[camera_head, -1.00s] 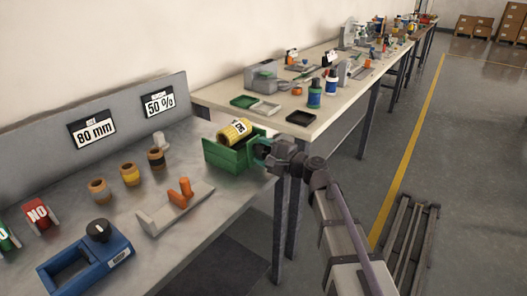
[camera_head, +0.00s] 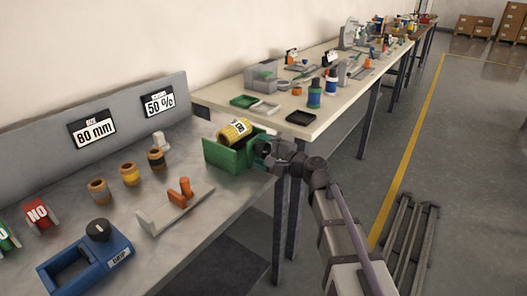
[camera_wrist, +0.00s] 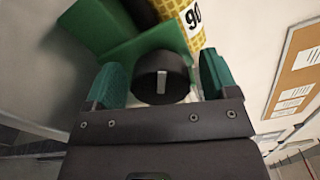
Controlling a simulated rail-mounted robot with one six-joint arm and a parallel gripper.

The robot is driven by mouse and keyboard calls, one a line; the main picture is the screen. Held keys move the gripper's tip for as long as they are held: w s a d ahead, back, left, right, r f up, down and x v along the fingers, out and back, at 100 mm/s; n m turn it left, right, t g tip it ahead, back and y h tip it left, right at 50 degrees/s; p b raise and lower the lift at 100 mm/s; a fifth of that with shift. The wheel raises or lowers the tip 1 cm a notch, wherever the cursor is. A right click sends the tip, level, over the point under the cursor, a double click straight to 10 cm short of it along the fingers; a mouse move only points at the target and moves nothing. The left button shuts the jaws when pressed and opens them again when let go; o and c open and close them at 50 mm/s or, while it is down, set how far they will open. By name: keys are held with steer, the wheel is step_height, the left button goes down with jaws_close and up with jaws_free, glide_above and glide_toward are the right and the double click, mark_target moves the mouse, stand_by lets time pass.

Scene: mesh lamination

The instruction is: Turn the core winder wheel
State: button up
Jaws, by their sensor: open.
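The core winder is a green box-shaped stand (camera_head: 222,156) near the right end of the grey bench, with a yellow mesh roll (camera_head: 233,131) marked "90" lying on top. Its dark round wheel (camera_wrist: 162,77) with a pale mark faces my gripper in the wrist view. My gripper (camera_head: 264,150) is at the right side of the winder. In the wrist view its two green fingers (camera_wrist: 161,82) stand apart, one on each side of the wheel. I cannot tell whether they touch it. The roll also shows at the top of the wrist view (camera_wrist: 184,17).
On the grey bench (camera_head: 200,232) are a blue device (camera_head: 85,260) with a black knob, a grey holder with orange posts (camera_head: 180,192), several small cores (camera_head: 130,174) and a red "NO" block (camera_head: 38,213). A cream table (camera_head: 270,120) with several items stands behind.

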steer(key=v, duration=1)
steer(key=shift+s+d, duration=0.25)
steer(key=shift+d, duration=0.05)
steer(key=s+d+f+n+g+h, duration=0.5)
steer(key=s+d+f+h, duration=0.15)
steer(key=s+f, duration=0.25)
steer(key=s+d+f+n+g+h, duration=0.5)
steer(key=s+f+h, duration=0.3)
step_height(320, 180, up, 21)
steer(key=p, duration=2.1)
steer(key=shift+a+f, duration=0.2)
steer(key=shift+a, duration=0.15)
steer(key=shift+s+h, duration=0.1)
steer(key=shift+h, duration=0.15)
